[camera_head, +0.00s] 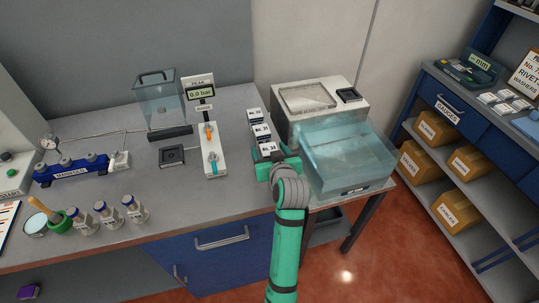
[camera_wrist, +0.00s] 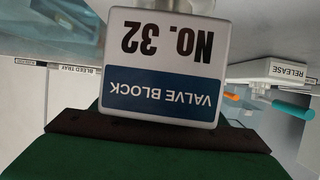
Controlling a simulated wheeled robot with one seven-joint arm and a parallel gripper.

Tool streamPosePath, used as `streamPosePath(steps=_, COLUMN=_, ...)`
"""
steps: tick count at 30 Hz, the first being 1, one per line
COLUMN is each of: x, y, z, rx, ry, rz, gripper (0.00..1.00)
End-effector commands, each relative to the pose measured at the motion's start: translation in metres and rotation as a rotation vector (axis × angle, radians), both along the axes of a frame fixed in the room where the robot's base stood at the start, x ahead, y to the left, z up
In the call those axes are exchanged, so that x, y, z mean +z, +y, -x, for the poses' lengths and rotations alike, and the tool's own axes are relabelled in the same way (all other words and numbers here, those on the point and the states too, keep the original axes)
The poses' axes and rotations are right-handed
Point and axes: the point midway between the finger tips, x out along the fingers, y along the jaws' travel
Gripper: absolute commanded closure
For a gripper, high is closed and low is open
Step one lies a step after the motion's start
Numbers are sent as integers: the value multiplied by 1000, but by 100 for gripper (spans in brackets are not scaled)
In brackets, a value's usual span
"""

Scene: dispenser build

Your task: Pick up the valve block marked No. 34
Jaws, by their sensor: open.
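Three pale valve blocks stand in a row at the right end of the bench: a far block (camera_head: 254,114), a middle block (camera_head: 262,131) and a near block (camera_head: 267,148). Their numbers are too small to read surely in the head view. In the wrist view a valve block (camera_wrist: 165,62) with a white and blue label reads No. 32, upside down and very close. No label reading No. 34 is clear there. My gripper (camera_head: 275,166) is open beside the near block; its fingertips are largely hidden, and I cannot tell whether the block is between them.
A clear blue bin (camera_head: 345,158) stands just right of my gripper, before a pale machine (camera_head: 308,97). Left of the blocks stands a white panel (camera_head: 211,150) with orange and teal handles. Several bottles (camera_head: 103,212) stand at the bench's front left. Bench between is clear.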

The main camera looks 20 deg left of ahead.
Motion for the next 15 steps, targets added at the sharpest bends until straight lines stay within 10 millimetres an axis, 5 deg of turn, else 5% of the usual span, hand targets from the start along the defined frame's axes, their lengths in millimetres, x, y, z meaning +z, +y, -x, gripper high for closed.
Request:
streamPosePath(steps=4, x=0, y=0, z=0, rx=0, ry=0, rz=0, gripper=39)
streamPosePath(steps=11, x=0, y=-1, z=0, rx=-1, ry=0, rz=0, gripper=94)
streamPosePath(steps=15, x=2, y=-1, z=0, rx=-1, ry=-4, rz=-2, gripper=97)
